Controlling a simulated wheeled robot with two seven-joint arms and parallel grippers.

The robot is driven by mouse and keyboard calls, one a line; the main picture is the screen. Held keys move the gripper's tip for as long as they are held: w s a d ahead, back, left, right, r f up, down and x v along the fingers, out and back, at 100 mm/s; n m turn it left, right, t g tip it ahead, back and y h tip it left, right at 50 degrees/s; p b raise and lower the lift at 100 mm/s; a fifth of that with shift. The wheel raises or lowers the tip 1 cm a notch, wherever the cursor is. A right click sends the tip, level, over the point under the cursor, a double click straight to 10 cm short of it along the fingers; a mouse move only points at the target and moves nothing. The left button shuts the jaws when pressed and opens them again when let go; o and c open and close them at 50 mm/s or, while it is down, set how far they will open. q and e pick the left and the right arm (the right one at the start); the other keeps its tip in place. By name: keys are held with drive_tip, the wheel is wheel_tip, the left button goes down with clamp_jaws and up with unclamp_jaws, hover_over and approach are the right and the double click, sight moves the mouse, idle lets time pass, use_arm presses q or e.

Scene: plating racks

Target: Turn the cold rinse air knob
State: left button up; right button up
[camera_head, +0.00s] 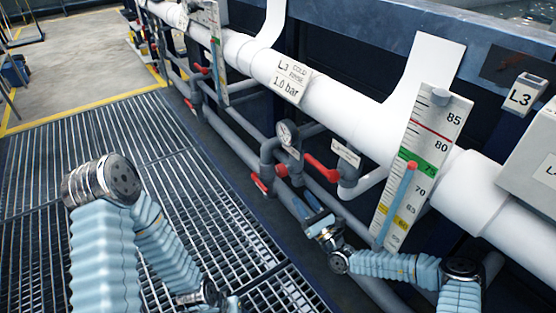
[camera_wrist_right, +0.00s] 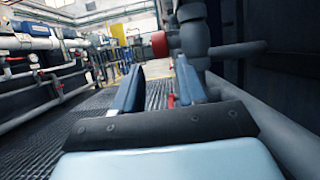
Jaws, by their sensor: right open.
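The white label reading "L3 COLD RINSE 1.0 bar" (camera_head: 291,80) hangs on the thick white pipe. Below it, a small red knob (camera_head: 281,170) sits on the grey pipework under a round gauge (camera_head: 287,133). In the right wrist view a round red knob (camera_wrist_right: 160,44) shows ahead, above and beyond the fingers; it appears to be the same one. My right gripper (camera_head: 315,216) is low in front of the pipes, to the lower right of the knob and apart from it. Its blue fingers (camera_wrist_right: 158,88) are spread with nothing between them. My left arm is at the left; its gripper is not visible.
A red lever (camera_head: 322,168) juts out right of the knob; another red handle (camera_head: 260,183) is at lower left. A tilted scale board (camera_head: 418,165) with a blue tube stands to the right. Grey pipes run close beside my right gripper. Grating floor (camera_head: 80,145) is open at left.

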sight(285, 174)
drive_tip(key=x, duration=1.3)
drive_tip(key=shift+w+a+r+b, duration=0.1)
drive_tip(key=shift+w+a+b, duration=0.1)
drive_tip(key=shift+b, duration=0.2)
